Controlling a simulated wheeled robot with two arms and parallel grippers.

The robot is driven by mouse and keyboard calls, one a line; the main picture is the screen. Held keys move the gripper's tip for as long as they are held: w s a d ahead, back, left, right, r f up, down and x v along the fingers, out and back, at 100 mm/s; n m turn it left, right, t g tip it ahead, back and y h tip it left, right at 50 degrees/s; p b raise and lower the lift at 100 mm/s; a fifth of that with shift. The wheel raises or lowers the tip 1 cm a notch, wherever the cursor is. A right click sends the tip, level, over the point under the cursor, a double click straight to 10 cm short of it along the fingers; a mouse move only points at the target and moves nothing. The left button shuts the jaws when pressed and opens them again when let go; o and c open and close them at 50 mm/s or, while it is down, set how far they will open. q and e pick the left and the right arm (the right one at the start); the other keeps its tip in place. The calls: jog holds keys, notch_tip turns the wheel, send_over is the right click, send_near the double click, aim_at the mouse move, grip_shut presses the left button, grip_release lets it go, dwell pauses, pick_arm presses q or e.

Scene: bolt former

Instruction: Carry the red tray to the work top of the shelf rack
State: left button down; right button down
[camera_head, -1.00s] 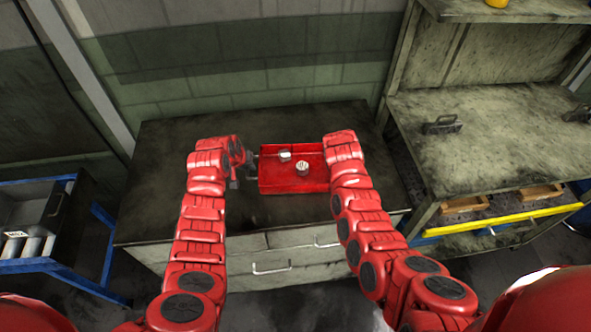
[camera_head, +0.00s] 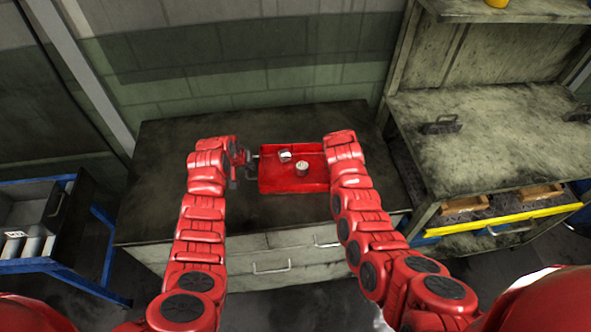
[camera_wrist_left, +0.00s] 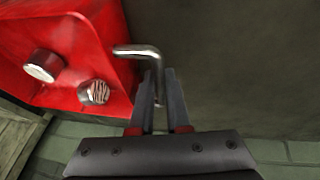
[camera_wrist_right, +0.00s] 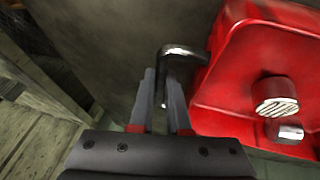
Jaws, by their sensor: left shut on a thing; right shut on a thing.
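The red tray (camera_head: 278,183) is at the middle of the dark cabinet top, between my two arms; I cannot tell if it rests there or is slightly raised. Two metal bolt-like pieces (camera_head: 302,168) are in it. My left gripper (camera_head: 246,166) is at the tray's left side; in the left wrist view its fingers (camera_wrist_left: 160,85) are shut on a bent metal handle (camera_wrist_left: 138,51). My right gripper is mostly hidden by its arm in the head view. In the right wrist view its fingers (camera_wrist_right: 163,82) are shut on the other handle (camera_wrist_right: 180,53).
The shelf rack stands to the right, its work top (camera_head: 490,125) mostly clear. A dark metal block (camera_head: 440,125) lies near its left edge. A yellow-edged drawer (camera_head: 500,217) sticks out below. The cabinet (camera_head: 165,215) has free room around the tray. A blue-framed unit (camera_head: 75,262) stands left.

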pick_arm(q)
jog(key=shift+r, duration=0.15)
pick_arm(e)
jog(key=shift+r, duration=0.1)
